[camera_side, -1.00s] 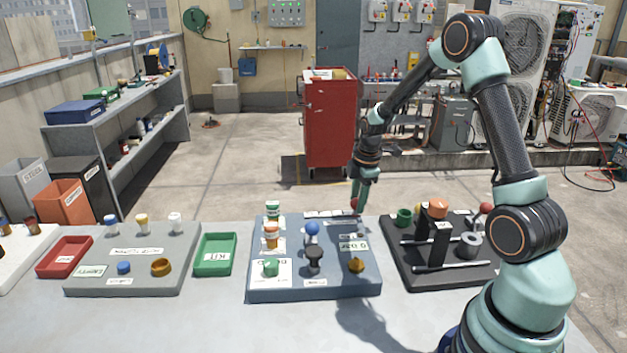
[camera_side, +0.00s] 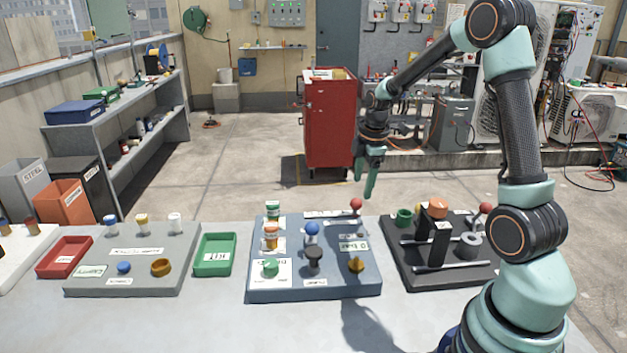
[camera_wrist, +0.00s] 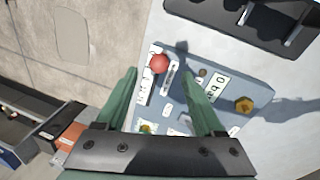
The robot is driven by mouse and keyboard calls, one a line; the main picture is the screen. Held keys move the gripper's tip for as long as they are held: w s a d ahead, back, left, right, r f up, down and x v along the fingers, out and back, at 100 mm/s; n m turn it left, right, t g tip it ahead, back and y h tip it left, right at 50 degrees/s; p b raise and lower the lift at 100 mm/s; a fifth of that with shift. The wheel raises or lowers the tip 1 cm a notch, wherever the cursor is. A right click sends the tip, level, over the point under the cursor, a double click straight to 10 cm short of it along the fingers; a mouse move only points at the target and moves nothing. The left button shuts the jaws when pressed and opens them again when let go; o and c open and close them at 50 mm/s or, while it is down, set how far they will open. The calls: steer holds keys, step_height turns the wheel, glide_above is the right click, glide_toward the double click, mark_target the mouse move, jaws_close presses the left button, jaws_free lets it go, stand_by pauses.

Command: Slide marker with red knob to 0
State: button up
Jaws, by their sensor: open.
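The marker's red knob (camera_side: 356,203) stands at the back right of the blue-grey panel (camera_side: 262,292), at the right end of a pale scale strip (camera_side: 325,214). The scale's figures are too small to read, so I cannot tell which mark the marker stands at. My gripper (camera_side: 363,187) is open and empty, above and slightly right of the red knob and apart from it. In the wrist view the red knob (camera_wrist: 159,63) shows between the two green fingers, beyond their tips.
The panel also carries a blue knob (camera_side: 312,229), a green knob (camera_side: 271,268) and a yellow knob (camera_side: 356,265). A dark fixture (camera_side: 405,278) with another red ball (camera_side: 486,207) stands to the right. A green tray (camera_side: 214,268) lies to the left. The table front is clear.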

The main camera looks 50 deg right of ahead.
step_height(320, 180, up, 6)
steer(key=s, duration=0.1)
steer(key=shift+a, duration=0.25)
steer(key=s+a+r+m+t, duration=0.1)
steer(key=s+a+r+m, duration=0.1)
steer(key=a, duration=0.5)
steer(key=s+a+r+m+t, duration=0.1)
steer(key=s+a+r+m, duration=0.1)
steer(key=s+a+m, duration=0.2)
steer(key=s+a+r+m+t+y, duration=0.1)
steer(key=s+a+m, duration=0.3)
steer(key=a, duration=0.5)
steer(key=shift+a+r+m+t, duration=0.3)
steer(key=shift+a+r+m, duration=0.1)
steer(key=shift+r+m, duration=0.25)
steer(key=shift+r, duration=0.1)
stand_by(0.6)
